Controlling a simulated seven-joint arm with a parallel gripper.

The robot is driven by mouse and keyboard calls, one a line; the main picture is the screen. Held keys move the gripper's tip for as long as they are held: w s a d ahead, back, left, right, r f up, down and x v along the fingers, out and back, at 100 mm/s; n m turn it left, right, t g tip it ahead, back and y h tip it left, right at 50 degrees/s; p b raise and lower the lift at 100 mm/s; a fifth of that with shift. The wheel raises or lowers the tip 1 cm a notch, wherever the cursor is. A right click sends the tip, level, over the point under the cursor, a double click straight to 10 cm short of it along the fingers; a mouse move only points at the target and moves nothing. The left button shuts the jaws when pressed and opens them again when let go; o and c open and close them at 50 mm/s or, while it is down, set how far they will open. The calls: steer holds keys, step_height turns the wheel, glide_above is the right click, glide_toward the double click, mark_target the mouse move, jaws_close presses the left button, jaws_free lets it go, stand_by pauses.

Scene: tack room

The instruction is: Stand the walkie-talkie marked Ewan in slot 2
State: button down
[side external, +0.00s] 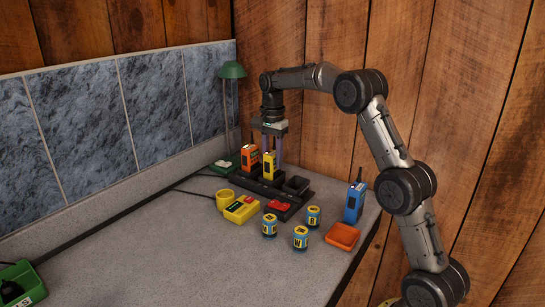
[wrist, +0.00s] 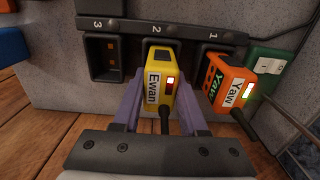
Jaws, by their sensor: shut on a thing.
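The yellow walkie-talkie (wrist: 157,82), labelled Ewan, is upright between the two purple fingers of my gripper (wrist: 157,103). In the side view the yellow walkie-talkie (side external: 269,166) stands at the middle slot of the black charger rack (side external: 284,210), with my gripper (side external: 271,150) above and around it. In the wrist view its foot is at the slot marked 2 (wrist: 156,30); I cannot tell whether it rests on the slot floor. The orange walkie-talkie (wrist: 228,84), labelled Yaw, stands in slot 1. Slot 3 (wrist: 106,60) is empty.
A blue walkie-talkie (side external: 354,202) stands at the right, behind an orange tray (side external: 342,236). Several blue-and-yellow cans (side external: 301,238), a yellow box (side external: 241,209) and a yellow cup (side external: 224,198) are in front of the rack. A green lamp (side external: 232,70) stands behind. The front-left counter is mostly clear.

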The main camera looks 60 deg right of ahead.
mark_target(272, 152)
steer(key=shift+f, duration=0.15)
steer(key=c, duration=0.7)
jaws_free()
steer(key=shift+r, duration=5.5)
